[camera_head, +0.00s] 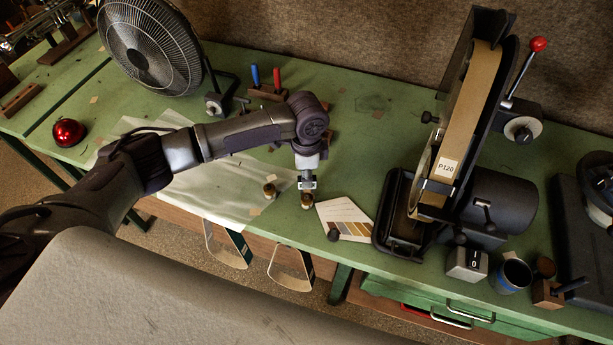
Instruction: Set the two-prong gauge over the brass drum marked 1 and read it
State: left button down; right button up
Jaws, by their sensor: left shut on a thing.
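My left gripper (307,184) is low over the front part of the green bench, pointing down. It is shut on a small brass-coloured piece (307,201) at or just above the bench top; I cannot tell whether it touches the bench. A second small brass piece (269,191) stands to its left, by the edge of the pale cloth. No mark 1 is readable on either piece. I cannot pick out the two-prong gauge for certain. My right gripper is not in view.
A belt sander (462,130) with a P120 label stands to the right. A colour card (345,219) lies between it and my gripper. A dark cup (511,275) stands front right.

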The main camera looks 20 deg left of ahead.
pick_arm(q)
jog(key=shift+r, duration=0.6)
dwell(0.7)
